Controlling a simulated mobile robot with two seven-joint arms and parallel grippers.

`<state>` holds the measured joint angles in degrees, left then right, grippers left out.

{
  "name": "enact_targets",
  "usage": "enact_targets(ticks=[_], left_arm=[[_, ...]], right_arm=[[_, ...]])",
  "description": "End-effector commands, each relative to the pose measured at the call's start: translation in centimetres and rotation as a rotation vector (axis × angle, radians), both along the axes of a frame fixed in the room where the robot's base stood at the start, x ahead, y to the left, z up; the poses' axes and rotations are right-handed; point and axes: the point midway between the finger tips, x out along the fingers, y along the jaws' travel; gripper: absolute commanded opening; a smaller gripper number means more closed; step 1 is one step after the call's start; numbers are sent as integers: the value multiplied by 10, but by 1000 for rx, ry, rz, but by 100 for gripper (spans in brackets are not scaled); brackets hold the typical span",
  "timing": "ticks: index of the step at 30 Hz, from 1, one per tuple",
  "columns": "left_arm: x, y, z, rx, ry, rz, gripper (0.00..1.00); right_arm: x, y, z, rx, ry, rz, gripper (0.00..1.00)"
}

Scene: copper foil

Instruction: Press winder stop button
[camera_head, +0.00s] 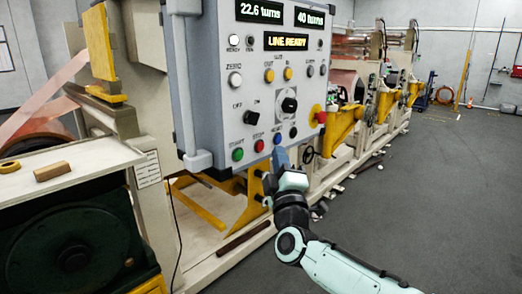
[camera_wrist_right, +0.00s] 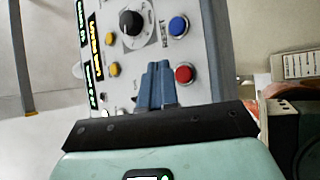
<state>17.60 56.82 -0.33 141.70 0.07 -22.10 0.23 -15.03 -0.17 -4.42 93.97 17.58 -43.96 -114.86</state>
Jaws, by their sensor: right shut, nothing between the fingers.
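The control panel (camera_head: 215,110) of the winder shows "LINE READY" and has a low row of push buttons. In the right wrist view the shut fingers (camera_wrist_right: 158,80) point at the panel, beside a red button (camera_wrist_right: 184,73). Contact cannot be told. My left gripper is out of view.
A red mushroom knob on yellow (camera_head: 318,115) sits at the panel's right edge. A black rotary selector (camera_head: 289,105) is above the button row. A bench with a tan block (camera_head: 53,171) stands at left. The grey floor at right is largely clear.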

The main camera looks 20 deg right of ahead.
Motion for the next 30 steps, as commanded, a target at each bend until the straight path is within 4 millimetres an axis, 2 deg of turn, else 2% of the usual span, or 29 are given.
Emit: enact_targets(ticks=[9,30], left_arm=[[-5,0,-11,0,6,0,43],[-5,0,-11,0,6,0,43]], right_arm=[[-25,-10,-1,-1,1,0,0],[-26,-11,0,-1,0,0,0]])
